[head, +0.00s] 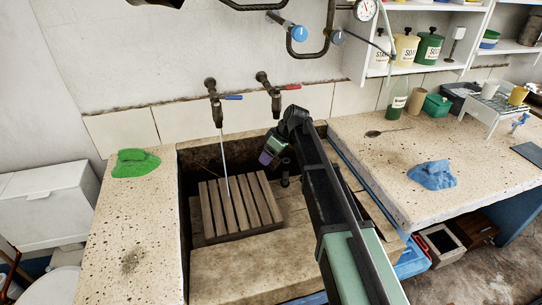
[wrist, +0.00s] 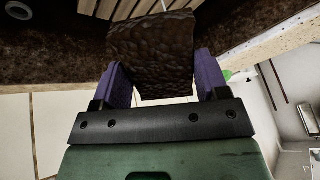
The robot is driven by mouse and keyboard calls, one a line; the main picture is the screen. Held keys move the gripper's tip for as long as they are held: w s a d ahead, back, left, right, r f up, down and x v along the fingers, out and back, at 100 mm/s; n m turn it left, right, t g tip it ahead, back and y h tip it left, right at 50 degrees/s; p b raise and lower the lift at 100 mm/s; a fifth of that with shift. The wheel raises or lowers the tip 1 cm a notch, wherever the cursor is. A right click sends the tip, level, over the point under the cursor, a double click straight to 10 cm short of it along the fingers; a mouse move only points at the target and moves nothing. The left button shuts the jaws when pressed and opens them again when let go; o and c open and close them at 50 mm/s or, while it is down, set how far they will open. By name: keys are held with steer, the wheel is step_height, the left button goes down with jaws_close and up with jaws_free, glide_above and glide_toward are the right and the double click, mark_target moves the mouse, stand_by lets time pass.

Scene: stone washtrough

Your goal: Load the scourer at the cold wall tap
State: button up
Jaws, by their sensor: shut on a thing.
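My gripper (wrist: 152,85) has purple fingers and is shut on a dark brown, rough-textured block, which I take to be the scourer (wrist: 150,50). In the head view my gripper (head: 269,152) is inside the trough, right of the water stream, and its hold is hard to make out there. The cold wall tap (head: 214,97) has a blue lever, and a thin stream of water (head: 224,160) falls from it onto a slatted wooden rack (head: 238,204). The scourer is apart from the stream in the head view.
A red-levered tap (head: 272,92) is right of the cold one. A green cloth (head: 135,163) lies on the left ledge, a blue cloth (head: 432,175) and a spoon (head: 385,132) on the right one. Stone trough walls surround the rack. Pipes with a gauge (head: 366,10) run above.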

steer(key=shift+d, duration=0.2)
steer(key=w+a+f+b, duration=0.1)
steer(key=a, duration=0.6)
steer(key=w+a+f+b, duration=0.1)
steer(key=w+a, duration=0.1)
steer(key=a, duration=0.4)
steer(key=shift+a+f+b, duration=0.35)
steer(key=shift+a+b, duration=0.05)
steer(key=s+d, duration=0.5)
steer(key=s, duration=0.1)
steer(key=shift+s, duration=0.15)
stand_by(1.5)
steer(key=s+d+r+p, duration=0.3)
steer(key=s+r+p, duration=0.1)
stand_by(0.4)
